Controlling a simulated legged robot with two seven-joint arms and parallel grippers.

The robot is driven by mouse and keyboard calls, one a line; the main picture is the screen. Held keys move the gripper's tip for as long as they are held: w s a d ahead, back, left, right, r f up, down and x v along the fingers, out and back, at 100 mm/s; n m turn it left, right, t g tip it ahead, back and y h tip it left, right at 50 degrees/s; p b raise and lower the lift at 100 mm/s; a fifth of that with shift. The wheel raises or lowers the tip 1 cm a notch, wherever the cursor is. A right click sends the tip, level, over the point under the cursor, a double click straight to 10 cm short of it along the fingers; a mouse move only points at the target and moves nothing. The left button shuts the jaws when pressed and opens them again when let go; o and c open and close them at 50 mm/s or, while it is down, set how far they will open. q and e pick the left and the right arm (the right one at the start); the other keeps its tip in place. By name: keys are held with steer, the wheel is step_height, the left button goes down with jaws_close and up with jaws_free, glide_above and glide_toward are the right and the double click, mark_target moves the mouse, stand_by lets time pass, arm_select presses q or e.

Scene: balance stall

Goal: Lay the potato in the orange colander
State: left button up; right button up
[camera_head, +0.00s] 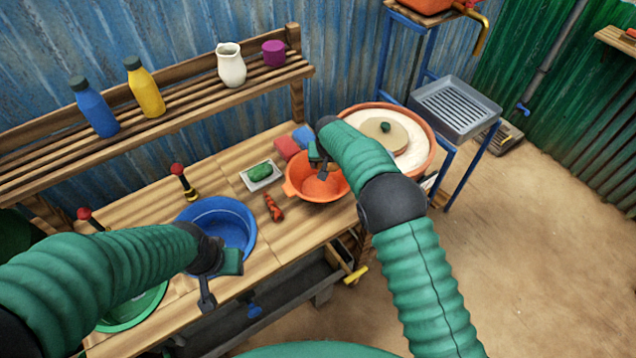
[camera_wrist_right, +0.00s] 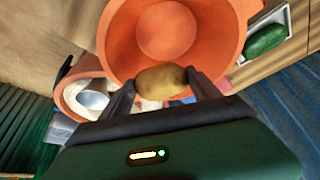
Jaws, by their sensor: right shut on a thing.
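The orange colander (camera_head: 296,188) stands on the wooden bench and also fills the upper middle of the right wrist view (camera_wrist_right: 120,40). My right gripper (camera_head: 320,172) is over the colander. In the right wrist view its two fingers (camera_wrist_right: 162,88) are shut on the brown potato (camera_wrist_right: 162,80), one at each end. There the potato overlaps the colander's wall and rim; its height above the colander is hard to tell. The head view hides the potato behind my gripper. My left gripper (camera_head: 210,290) hangs by the bench's front edge, near the blue basin; its finger gap is not clear.
The blue basin (camera_head: 237,218) stands left of the colander. A red-orange object (camera_head: 273,207) lies between them. A white tray (camera_head: 253,185) with a green vegetable (camera_head: 260,172) and pink and blue sponges (camera_head: 287,148) are behind. A wide terracotta pan (camera_head: 424,165) is at right.

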steer(key=shift+f+b, duration=0.9)
steer(key=shift+f, duration=0.8)
steer(key=shift+f+b, duration=0.3)
steer(key=shift+f, duration=0.2)
steer(key=o, duration=1.5)
steer(key=b+v, duration=0.1)
steer(key=v, duration=1.6)
steer(key=s+d+f, duration=0.2)
steer(key=s+d, duration=0.3)
steer(key=s, duration=0.4)
steer(key=s+d+f+g, duration=0.1)
steer(key=s+d+f, duration=0.2)
steer(key=s+d, duration=0.3)
steer(key=s+d+f+g, duration=0.1)
steer(key=s+d+f, duration=0.2)
steer(key=s, duration=1.1)
steer(key=shift+d, duration=1.2)
